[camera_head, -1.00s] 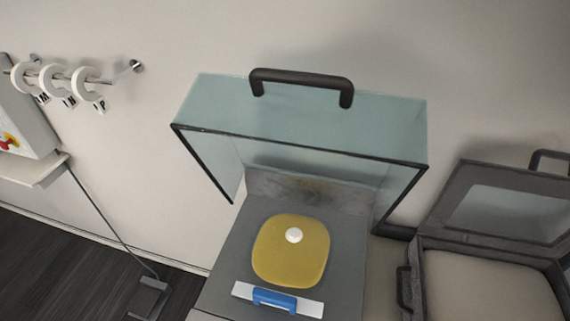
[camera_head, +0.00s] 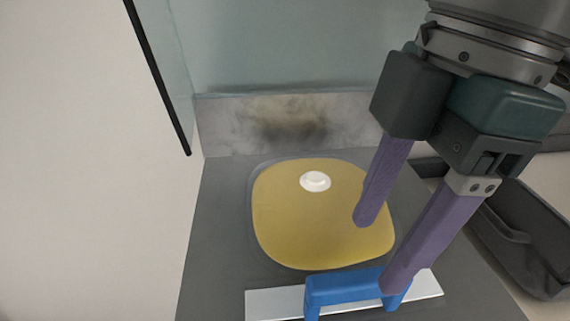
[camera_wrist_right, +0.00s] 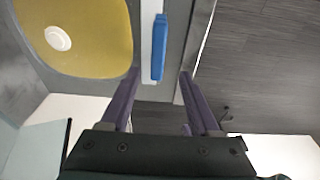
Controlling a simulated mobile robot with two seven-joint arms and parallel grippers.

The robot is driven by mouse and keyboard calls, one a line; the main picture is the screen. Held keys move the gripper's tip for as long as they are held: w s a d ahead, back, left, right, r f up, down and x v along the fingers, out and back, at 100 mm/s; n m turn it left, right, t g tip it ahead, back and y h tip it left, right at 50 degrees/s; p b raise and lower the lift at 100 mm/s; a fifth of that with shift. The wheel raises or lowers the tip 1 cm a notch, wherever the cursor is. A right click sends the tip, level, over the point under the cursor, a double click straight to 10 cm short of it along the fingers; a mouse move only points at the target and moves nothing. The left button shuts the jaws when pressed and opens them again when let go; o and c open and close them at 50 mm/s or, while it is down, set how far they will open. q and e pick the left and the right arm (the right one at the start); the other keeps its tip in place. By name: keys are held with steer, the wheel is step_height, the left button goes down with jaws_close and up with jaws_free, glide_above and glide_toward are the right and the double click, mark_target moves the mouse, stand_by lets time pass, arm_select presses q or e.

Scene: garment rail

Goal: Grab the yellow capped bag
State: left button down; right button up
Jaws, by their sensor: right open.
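The yellow bag (camera_head: 300,225) with a white cap (camera_head: 315,181) lies flat on a grey surface (camera_head: 222,235). In the right wrist view, the bag (camera_wrist_right: 90,40) and its cap (camera_wrist_right: 57,38) are at the upper left. My right gripper (camera_head: 377,255) has purple fingers, is open and comes in from the upper right. In the head view one fingertip overlaps the bag's right part and the other overlaps the blue handle (camera_head: 345,288). I cannot tell whether either touches. In the right wrist view the blue handle (camera_wrist_right: 159,47) shows just beyond the open fingertips. My left gripper is out of view.
The blue handle sits on a white strip (camera_head: 272,303) along the bag's near side. A glass cover's dark edge (camera_head: 160,80) stands at the left, and a stained back panel (camera_head: 235,120) is behind. A dark open case (camera_head: 520,235) is at the right.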

mark_target(350, 295)
steer(key=shift+w+d+f, duration=0.15)
steer(key=shift+w+f, duration=0.1)
steer(key=shift+f, duration=0.55)
steer(key=f, duration=0.6)
steer(key=a+f, duration=0.1)
steer(key=f, duration=0.2)
steer(key=shift+a, duration=0.1)
steer(key=shift+r, duration=0.1)
jaws_close()
stand_by(0.4)
